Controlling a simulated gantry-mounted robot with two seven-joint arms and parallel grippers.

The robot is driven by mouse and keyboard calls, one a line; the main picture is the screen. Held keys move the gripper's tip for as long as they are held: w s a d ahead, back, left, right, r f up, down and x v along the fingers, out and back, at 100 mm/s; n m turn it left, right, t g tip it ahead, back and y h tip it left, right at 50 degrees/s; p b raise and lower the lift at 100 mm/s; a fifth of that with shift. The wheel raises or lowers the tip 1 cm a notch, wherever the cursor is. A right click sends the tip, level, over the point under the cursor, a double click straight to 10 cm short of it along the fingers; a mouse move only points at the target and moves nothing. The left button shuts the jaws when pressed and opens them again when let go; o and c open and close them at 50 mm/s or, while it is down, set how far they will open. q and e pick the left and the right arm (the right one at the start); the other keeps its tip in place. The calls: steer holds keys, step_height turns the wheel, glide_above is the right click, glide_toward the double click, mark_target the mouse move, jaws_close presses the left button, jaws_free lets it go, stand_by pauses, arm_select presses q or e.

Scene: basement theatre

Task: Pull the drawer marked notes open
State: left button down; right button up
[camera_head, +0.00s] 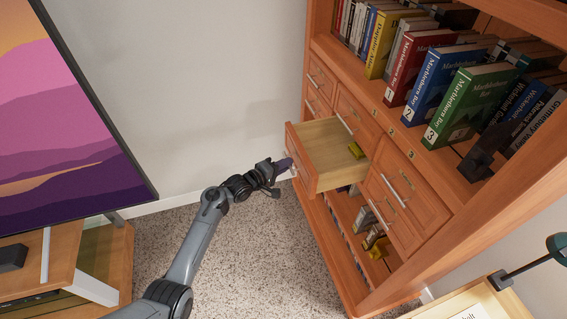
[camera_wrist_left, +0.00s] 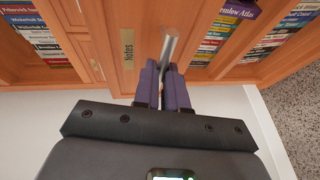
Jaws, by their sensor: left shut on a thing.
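The notes drawer (camera_head: 313,182) is pulled out from the wooden cabinet, and its inside shows in the head view. In the left wrist view a brass label reading "Notes" (camera_wrist_left: 128,50) is on the drawer front, beside the metal bar handle (camera_wrist_left: 169,45). My left gripper (camera_head: 284,166) is at the drawer front, its purple fingers (camera_wrist_left: 163,88) shut on the handle. My right gripper is not in view.
Other closed drawers (camera_head: 397,189) flank the open one. Books (camera_head: 470,100) stand on the shelf above, and more items sit on the shelf below. A television (camera_head: 60,120) is at the left. Carpet (camera_head: 240,270) lies clear in front of the cabinet.

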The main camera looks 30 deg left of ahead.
arm_select(q)
steer(key=c, duration=1.2)
jaws_free()
steer(key=v, duration=1)
steer(key=shift+s+r, duration=0.15)
steer(key=shift+s, duration=0.2)
